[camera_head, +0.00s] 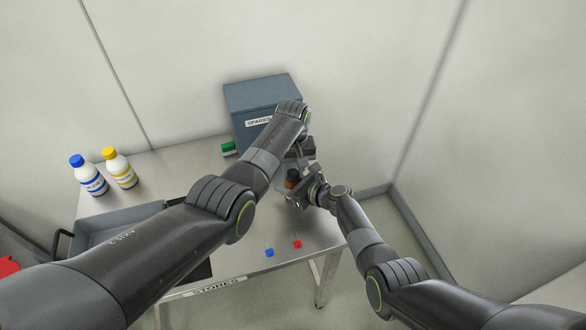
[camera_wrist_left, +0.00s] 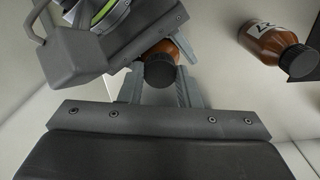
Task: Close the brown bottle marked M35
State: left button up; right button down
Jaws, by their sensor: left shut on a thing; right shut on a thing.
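A brown bottle (camera_head: 290,184) with a dark cap (camera_wrist_left: 160,73) stands near the table's right side, largely hidden by my grippers. In the left wrist view the bottle (camera_wrist_left: 168,46) shows behind the cap; its marking is not visible. My left gripper (camera_wrist_left: 160,90) is shut on the black cap, one finger on each side. In the head view my left gripper (camera_head: 296,166) is above the bottle. My right gripper (camera_head: 303,192) is shut on the bottle's body from the right. The cap appears on the bottle's mouth; I cannot tell how tight it is.
Another brown bottle (camera_wrist_left: 270,38) with a black cap is close by. A grey SPARES box (camera_head: 262,97) and a green object (camera_head: 228,148) are behind. Blue-capped (camera_head: 89,178) and yellow-capped (camera_head: 120,169) white bottles, a grey tray (camera_head: 117,221), a blue cube (camera_head: 269,253) and a red cube (camera_head: 297,244) are on the table.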

pick_arm(q)
jog(key=o, duration=1.1)
jog(key=shift+r, duration=2.3)
jog(key=shift+c, duration=0.4)
jog(key=shift+r+n, duration=0.65)
jog(key=shift+n, duration=0.35)
notch_tip(320, 180, up, 2)
jog(key=n, duration=0.4)
jog(key=shift+r, duration=0.1)
